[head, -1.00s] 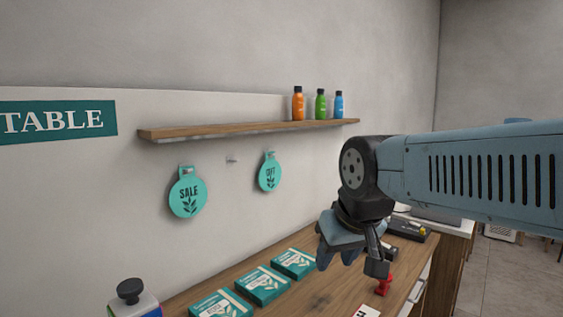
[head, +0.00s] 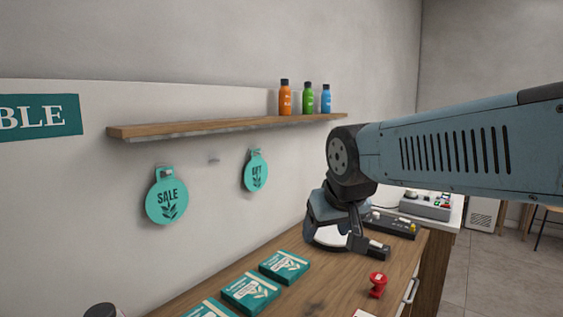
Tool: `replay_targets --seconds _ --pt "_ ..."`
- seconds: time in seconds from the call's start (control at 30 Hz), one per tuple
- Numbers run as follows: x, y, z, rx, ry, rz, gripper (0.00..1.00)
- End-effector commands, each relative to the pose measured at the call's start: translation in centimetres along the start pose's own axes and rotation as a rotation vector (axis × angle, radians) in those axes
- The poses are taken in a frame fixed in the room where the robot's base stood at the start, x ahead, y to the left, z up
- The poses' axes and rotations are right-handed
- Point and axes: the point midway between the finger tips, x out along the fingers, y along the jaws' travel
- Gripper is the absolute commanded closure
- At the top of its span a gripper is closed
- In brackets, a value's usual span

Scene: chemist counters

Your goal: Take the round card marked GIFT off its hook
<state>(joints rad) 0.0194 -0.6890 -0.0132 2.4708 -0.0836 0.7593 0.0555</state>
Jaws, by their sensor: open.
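The round teal GIFT card (head: 256,172) hangs on its hook on the wall under the wooden shelf. It is seen at an angle, so its lettering is narrowed. My gripper (head: 332,246) is open and empty, above the counter to the right of the card and lower than it. It is clear of the card. A second round teal card, marked SALE (head: 167,198), hangs to the left.
The shelf (head: 220,126) juts out above the cards and bears orange, green and blue bottles (head: 307,99). Teal boxes (head: 285,265) lie on the counter (head: 330,285) below. A red stamp-like object (head: 377,285) stands to their right. The wall beside the GIFT card is bare.

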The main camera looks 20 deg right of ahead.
Motion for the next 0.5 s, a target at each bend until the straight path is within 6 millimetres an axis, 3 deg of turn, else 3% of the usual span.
replay_targets --seconds 0.13,0.3,0.5 --pt "2.0 2.8 -7.3 0.021 0.176 0.080 0.17" --pt "4.0 5.3 -15.8 0.006 0.406 0.121 0.17" --pt "6.4 6.5 -24.3 -0.055 0.646 0.068 0.17"
